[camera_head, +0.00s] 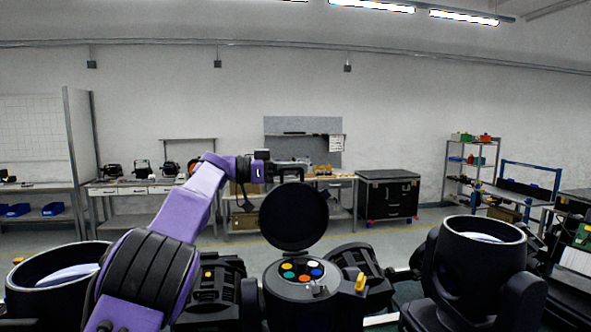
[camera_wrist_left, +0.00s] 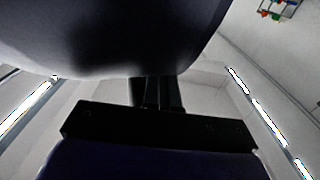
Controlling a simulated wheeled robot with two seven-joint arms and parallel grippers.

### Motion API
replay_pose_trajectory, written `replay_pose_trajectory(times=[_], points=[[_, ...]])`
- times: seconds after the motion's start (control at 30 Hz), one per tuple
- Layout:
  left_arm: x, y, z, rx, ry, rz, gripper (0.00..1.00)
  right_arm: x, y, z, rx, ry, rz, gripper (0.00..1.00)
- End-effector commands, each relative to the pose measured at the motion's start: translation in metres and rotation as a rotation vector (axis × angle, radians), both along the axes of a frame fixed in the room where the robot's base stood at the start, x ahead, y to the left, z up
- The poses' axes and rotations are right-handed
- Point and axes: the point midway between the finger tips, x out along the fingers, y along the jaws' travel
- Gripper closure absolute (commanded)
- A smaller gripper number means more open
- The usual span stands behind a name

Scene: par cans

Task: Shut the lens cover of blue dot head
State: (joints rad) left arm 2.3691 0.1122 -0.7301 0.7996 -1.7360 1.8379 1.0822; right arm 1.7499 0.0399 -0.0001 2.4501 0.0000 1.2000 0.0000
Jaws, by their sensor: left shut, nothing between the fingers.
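The middle head (camera_head: 300,302) has a black body with several coloured lenses on its face, one of them blue. Its round black lens cover (camera_head: 293,217) stands open, upright at the back of the face. I cannot make out a separate blue dot marking on any head. My left gripper (camera_head: 303,165) is shut and empty, just above the cover's top edge. In the left wrist view its fingers (camera_wrist_left: 157,92) run up to a large dark surface that fills the top. I cannot tell whether they touch it. My right gripper is not in view.
A second head (camera_head: 485,240) with an open round barrel stands at right, and another (camera_head: 60,278) at left, partly behind my left arm. A yellow knob (camera_head: 360,283) sits right of the middle head. Workbenches, a black cabinet (camera_head: 388,195) and shelves stand far back.

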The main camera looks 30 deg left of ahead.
Motion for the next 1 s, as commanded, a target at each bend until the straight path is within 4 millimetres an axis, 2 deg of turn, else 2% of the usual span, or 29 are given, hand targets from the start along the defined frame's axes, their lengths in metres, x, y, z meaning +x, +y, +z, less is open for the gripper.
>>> replay_pose_trajectory(times=[0.7,0.77,0.8,0.83,1.0], points=[[0.0001,-0.0002,-0.0001,0.000,0.000,0.000,0.99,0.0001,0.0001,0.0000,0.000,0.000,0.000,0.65],[0.0001,-0.0002,-0.0002,0.000,0.000,0.000,0.80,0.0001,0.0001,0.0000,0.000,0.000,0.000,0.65],[0.0001,-0.0002,-0.0001,0.000,0.000,0.000,0.67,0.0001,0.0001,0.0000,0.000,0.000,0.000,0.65],[0.0001,-0.0002,-0.0001,0.000,0.000,0.000,0.64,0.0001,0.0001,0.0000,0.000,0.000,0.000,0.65],[0.0001,-0.0002,-0.0002,0.000,0.000,0.000,0.64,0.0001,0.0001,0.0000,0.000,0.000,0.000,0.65]])
